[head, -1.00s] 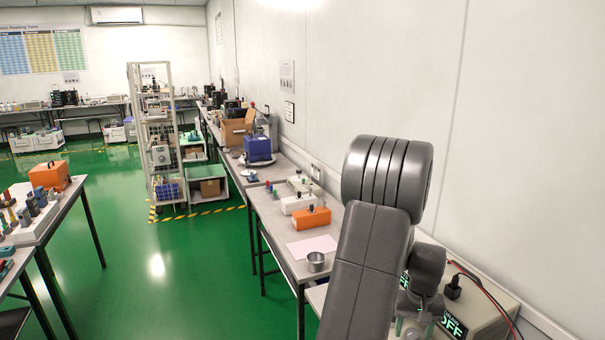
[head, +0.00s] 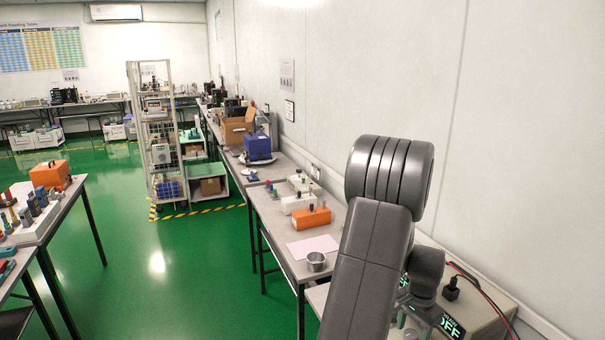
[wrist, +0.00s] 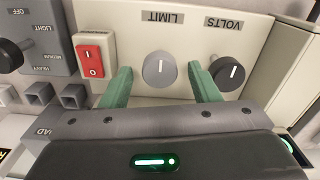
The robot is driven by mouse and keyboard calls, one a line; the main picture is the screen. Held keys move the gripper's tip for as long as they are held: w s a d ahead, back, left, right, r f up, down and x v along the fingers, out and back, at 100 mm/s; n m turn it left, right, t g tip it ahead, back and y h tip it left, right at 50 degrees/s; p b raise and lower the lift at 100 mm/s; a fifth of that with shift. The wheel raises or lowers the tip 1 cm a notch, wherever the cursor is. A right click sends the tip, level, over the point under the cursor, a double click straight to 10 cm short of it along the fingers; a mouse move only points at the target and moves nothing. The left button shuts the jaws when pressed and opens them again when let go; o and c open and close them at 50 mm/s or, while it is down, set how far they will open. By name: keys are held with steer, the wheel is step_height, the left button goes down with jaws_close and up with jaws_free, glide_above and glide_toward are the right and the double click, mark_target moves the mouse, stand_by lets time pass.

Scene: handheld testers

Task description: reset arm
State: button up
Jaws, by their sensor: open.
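In the wrist view my gripper (wrist: 160,74) is open, its two green fingers spread in front of a beige panel. A grey knob labelled LIMIT (wrist: 159,69) shows between the fingers; I cannot tell how far off it is. A darker knob labelled VOLTS (wrist: 227,73) is beside the right finger, and a red rocker switch (wrist: 92,61) is left of the left finger. In the head view my grey arm fills the lower right and hides part of the beige instrument (head: 481,302). My fingers are mostly hidden there.
A wall bench (head: 283,233) runs along the right, bearing a metal cup (head: 316,262), an orange box (head: 311,218) and a blue box (head: 258,147). Red and black leads (head: 483,289) rise by the instrument. A second table (head: 62,208) stands left; green floor between is clear.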

steer(key=shift+m, duration=1)
